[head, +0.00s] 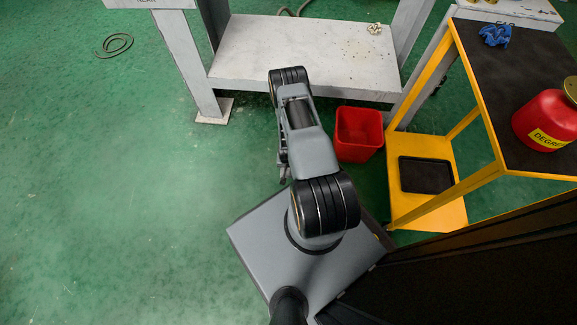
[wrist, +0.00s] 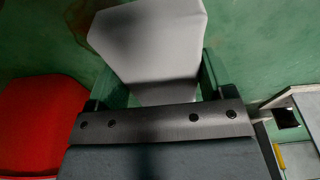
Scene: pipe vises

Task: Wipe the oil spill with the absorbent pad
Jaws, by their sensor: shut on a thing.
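In the wrist view my gripper (wrist: 157,78) has a finger on each side of a flat, pale grey piece with cut corners. This looks like the absorbent pad (wrist: 150,38), and the gripper is shut on it. The pad reaches out beyond the fingertips over green floor; whether it touches the floor I cannot tell. In the head view my own arm hides the pad and most of the gripper.
A red bin (head: 358,133) stands right of my arm; it shows left in the wrist view (wrist: 40,120). A yellow cart (head: 447,200) at right holds a red degreaser can (head: 545,112) and a blue rag (head: 495,35). A bench shelf (head: 300,52) lies ahead.

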